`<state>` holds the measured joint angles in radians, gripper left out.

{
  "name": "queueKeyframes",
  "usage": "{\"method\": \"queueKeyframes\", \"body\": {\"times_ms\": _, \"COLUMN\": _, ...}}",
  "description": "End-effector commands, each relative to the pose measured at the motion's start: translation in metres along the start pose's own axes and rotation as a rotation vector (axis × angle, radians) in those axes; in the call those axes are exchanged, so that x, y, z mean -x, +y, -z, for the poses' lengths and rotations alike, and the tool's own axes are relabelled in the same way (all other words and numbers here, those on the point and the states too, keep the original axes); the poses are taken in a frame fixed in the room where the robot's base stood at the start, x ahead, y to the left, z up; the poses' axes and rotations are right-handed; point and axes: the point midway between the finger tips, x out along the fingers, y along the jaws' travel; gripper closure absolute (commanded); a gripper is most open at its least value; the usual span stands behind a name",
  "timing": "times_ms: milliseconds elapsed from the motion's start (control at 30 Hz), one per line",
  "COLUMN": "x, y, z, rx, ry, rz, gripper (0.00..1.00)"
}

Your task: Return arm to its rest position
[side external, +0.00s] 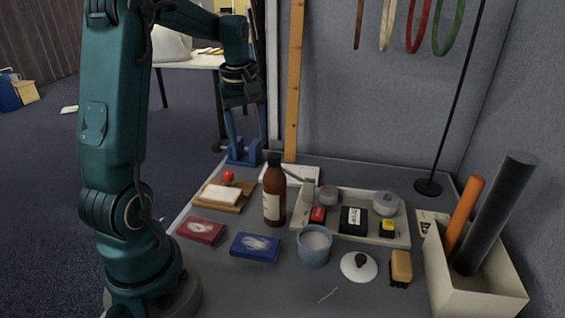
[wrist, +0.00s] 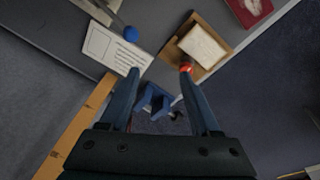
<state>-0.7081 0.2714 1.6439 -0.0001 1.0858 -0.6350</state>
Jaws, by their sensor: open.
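My gripper (side external: 249,138) hangs at the far left edge of the table, pointing down, with its blue fingers apart. In the wrist view my gripper (wrist: 159,74) shows the two fingers spread with nothing held between them. A small blue stand (wrist: 153,101) appears between and beyond the fingers; in the side view the blue stand (side external: 243,153) is close to the fingertips, and I cannot tell whether they touch it. My arm is raised and bent over toward the back.
A brown bottle (side external: 274,195) stands near a wooden board (side external: 223,196) with a white block. Red (side external: 201,230) and blue (side external: 255,247) boxes, a blue-grey cup (side external: 314,246), a compartment tray (side external: 397,238) and a bin of tubes (side external: 480,295) fill the table. An orange-brown upright post (side external: 293,80) stands beside my gripper.

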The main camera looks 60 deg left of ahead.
Motion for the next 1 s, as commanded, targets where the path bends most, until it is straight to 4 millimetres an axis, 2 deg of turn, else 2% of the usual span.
{"method": "queueKeyframes", "body": {"times_ms": 33, "x": 0.017, "y": 0.011, "z": -0.02, "rx": -0.082, "ry": 0.029, "rz": -0.035, "gripper": 0.36}}
{"method": "queueKeyframes", "body": {"times_ms": 100, "x": 0.033, "y": 0.019, "z": -0.045, "rx": -0.187, "ry": 0.057, "rz": -0.073, "gripper": 0.36}}
{"method": "queueKeyframes", "body": {"times_ms": 267, "x": 0.062, "y": 0.021, "z": -0.102, "rx": -0.441, "ry": 0.114, "rz": -0.162, "gripper": 0.36}}
{"method": "queueKeyframes", "body": {"times_ms": 433, "x": 0.078, "y": 0.006, "z": -0.158, "rx": -0.727, "ry": 0.172, "rz": -0.257, "gripper": 0.36}}
{"method": "queueKeyframes", "body": {"times_ms": 600, "x": 0.077, "y": -0.021, "z": -0.2, "rx": -1.004, "ry": 0.225, "rz": -0.335, "gripper": 0.36}}
{"method": "queueKeyframes", "body": {"times_ms": 700, "x": 0.07, "y": -0.035, "z": -0.214, "rx": -1.139, "ry": 0.248, "rz": -0.358, "gripper": 0.36}}
{"method": "queueKeyframes", "body": {"times_ms": 800, "x": 0.057, "y": -0.046, "z": -0.22, "rx": -1.235, "ry": 0.254, "rz": -0.345, "gripper": 0.36}}
{"method": "queueKeyframes", "body": {"times_ms": 1000, "x": 0.053, "y": -0.046, "z": -0.22, "rx": -1.308, "ry": 0.265, "rz": -0.332, "gripper": 0.36}}
